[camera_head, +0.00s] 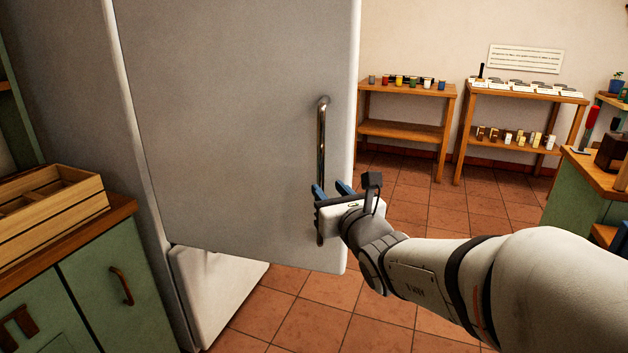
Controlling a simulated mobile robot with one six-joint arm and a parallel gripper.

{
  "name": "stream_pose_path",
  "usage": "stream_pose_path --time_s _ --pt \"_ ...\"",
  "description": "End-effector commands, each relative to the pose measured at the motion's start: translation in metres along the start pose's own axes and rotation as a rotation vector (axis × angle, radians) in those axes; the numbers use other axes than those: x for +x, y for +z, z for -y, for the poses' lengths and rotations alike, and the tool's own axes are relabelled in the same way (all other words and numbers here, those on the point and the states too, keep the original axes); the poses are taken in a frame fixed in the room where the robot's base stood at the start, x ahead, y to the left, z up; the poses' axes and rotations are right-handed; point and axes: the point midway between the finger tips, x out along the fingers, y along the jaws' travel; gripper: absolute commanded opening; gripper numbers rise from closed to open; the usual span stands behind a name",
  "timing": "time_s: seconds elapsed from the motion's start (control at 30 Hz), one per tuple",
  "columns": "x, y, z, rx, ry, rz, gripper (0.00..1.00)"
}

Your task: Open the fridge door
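The fridge door (225,120) is a large pale grey panel. It stands partly open, swung out from the fridge body (75,90), its right edge reaching well past the white lower section (210,285). A vertical metal handle (321,140) runs near the door's right edge. My gripper (332,190) is at the lower part of this handle, its two blue fingertips visibly apart. The left fingertip overlaps the handle and the other is to its right. Contact with the handle cannot be made out. The gripper body hides part of the handle.
A green cabinet (100,290) with a wooden crate (50,215) on it stands at left. Two wooden shelves (408,90) (525,93) with small items stand at the back wall. A green counter (585,190) is at right. Tiled floor (420,195) is clear between.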

Motion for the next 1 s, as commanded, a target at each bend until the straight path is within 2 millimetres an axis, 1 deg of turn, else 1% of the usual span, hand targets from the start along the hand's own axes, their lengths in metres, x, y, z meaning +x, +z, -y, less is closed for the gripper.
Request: stream_pose_path --time_s 0.03,0.13,0.4,0.57,0.67,0.77,0.83,0.9,1.0 --pt "-0.005 0.001 0.000 0.000 -0.001 0.001 0.35" --pt "-0.010 0.000 0.000 0.001 -0.001 0.001 0.35" --pt "-0.011 0.000 0.000 0.001 -0.001 0.000 0.35" --pt "-0.011 -0.001 -0.005 -0.037 0.025 -0.003 0.22" --pt "-0.013 -0.003 -0.019 -0.139 0.095 -0.010 0.14" --pt "-0.019 -0.009 -0.042 -0.307 0.214 -0.021 0.06" --pt "-0.026 -0.016 -0.060 -0.451 0.317 -0.029 0.00" --pt "-0.036 -0.027 -0.077 -0.598 0.427 -0.038 0.00" --pt "-0.053 -0.047 -0.097 -0.805 0.585 -0.052 0.00"
